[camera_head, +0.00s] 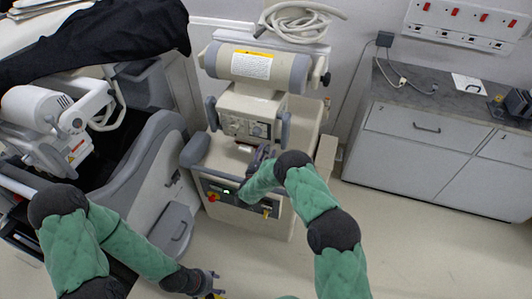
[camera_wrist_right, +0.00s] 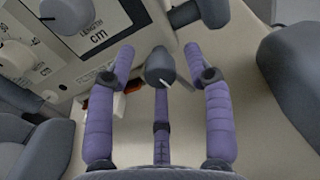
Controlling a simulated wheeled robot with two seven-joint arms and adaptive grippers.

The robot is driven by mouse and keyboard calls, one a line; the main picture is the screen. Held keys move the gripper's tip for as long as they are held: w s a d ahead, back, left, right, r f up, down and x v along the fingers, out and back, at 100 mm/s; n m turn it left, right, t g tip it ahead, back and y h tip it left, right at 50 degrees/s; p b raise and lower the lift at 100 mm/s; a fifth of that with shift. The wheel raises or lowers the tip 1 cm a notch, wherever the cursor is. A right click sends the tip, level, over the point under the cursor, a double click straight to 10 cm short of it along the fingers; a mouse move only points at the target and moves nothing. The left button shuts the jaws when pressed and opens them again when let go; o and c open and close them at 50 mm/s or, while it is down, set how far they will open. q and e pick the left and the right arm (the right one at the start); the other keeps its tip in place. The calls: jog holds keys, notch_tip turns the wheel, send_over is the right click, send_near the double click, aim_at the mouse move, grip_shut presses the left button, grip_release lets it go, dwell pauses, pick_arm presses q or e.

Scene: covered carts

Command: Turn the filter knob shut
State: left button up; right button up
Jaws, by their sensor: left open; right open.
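A control panel (camera_head: 246,127) with small dials is on the front of the beige machine in the head view. In the right wrist view, a dark grey knob (camera_wrist_right: 160,66) with a white pointer line sits between the purple fingers of my right gripper (camera_wrist_right: 159,54). The fingers are spread apart on both sides of it, with visible gaps. My right gripper (camera_head: 258,158) is just below the panel. My left gripper (camera_head: 207,283) is open and empty, low over the floor.
Another knob (camera_wrist_right: 68,12) on a centimetre scale and a numbered dial (camera_wrist_right: 15,58) are at the wrist view's upper left. The machine's grey handles (camera_head: 284,130) flank the panel. Grey cabinets (camera_head: 415,140) stand right; a grey cart (camera_head: 150,170) stands left.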

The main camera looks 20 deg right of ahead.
jog(key=shift+w+d, duration=0.3)
jog(key=shift+w, duration=0.1)
grip_shut()
